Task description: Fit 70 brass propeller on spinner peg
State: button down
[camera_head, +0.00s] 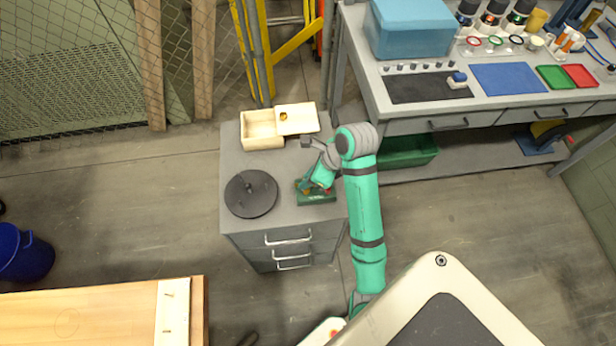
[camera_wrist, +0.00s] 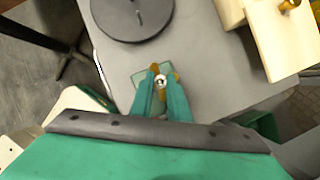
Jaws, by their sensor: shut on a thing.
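The black round spinner (camera_head: 251,194) lies on the grey cabinet top, with a short dark peg (camera_head: 249,186) standing at its middle. In the wrist view the spinner (camera_wrist: 115,28) is at the top, beyond the fingertips. My gripper (camera_wrist: 160,84) is shut on a small brass-coloured piece (camera_wrist: 156,68) with a silvery round centre, apparently the propeller. The fingers hide much of it. My gripper (camera_head: 310,187) is low over a small green tray (camera_head: 318,198), right of the spinner. I cannot tell whether the piece touches the tray.
A pale wooden box (camera_head: 261,143) stands behind, its lid (camera_head: 300,123) with a brass knob set askew. The cabinet's (camera_head: 232,150) left rear top is clear. A workbench (camera_head: 400,120) with a blue box (camera_head: 410,30) stands at the back right.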

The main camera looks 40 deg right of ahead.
jog(key=c, duration=1.6)
grip_release()
jog(key=shift+w+a+r+v, duration=0.15)
jog(key=shift+w+v, duration=0.05)
jog(key=shift+v, duration=2.2)
jog(key=shift+w+a+r+v, duration=0.1)
jog(key=shift+w+a+v, duration=0.15)
jog(key=shift+v, duration=2.15)
jog(key=shift+w+a+r+v, duration=0.1)
jog(key=shift+w+r+v, duration=0.1)
jog(key=shift+v, duration=2.2)
